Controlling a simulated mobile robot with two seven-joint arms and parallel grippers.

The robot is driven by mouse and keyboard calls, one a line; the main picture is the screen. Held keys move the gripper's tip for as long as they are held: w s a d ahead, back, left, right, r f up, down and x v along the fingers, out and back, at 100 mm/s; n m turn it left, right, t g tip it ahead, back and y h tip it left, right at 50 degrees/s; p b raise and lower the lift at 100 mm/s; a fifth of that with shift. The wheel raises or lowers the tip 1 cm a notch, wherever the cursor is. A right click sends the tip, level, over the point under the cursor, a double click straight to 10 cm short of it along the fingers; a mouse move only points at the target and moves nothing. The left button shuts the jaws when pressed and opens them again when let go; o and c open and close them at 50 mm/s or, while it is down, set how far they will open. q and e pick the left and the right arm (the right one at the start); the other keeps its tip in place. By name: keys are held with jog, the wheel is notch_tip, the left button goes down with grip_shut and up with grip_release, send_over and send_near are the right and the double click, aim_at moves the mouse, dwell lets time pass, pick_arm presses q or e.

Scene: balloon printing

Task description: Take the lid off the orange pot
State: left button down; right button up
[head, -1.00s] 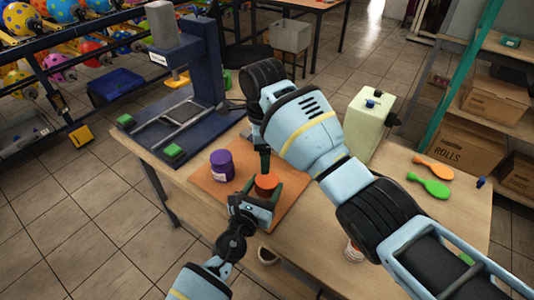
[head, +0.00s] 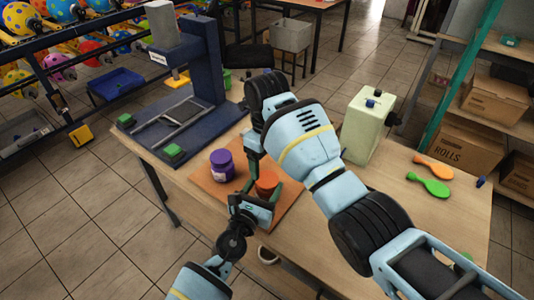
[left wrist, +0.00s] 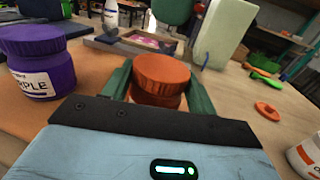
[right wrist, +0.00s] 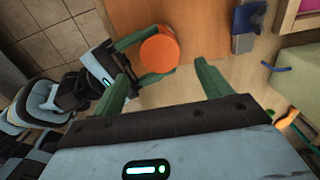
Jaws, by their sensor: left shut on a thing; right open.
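The orange pot (head: 267,184) stands on the orange-brown board near the table's front edge, with its ribbed orange lid (left wrist: 162,68) on top. My left gripper (head: 258,198) is shut around the pot's body below the lid, as the left wrist view shows. My right gripper (head: 252,145) is open and empty, close behind and above the pot. In the right wrist view the lid (right wrist: 159,52) lies beyond the open fingers, not between them. Part of the right gripper is hidden by its own arm in the head view.
A purple pot (head: 222,165) stands just left of the orange pot. A dark printing press (head: 190,110) stands at the back left and a pale green canister (head: 365,128) at the back right.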

aim_at(267, 179)
jog(key=shift+f, duration=3.15)
jog(key=c, duration=1)
jog(key=n, duration=0.4)
jog(key=o, duration=1.1)
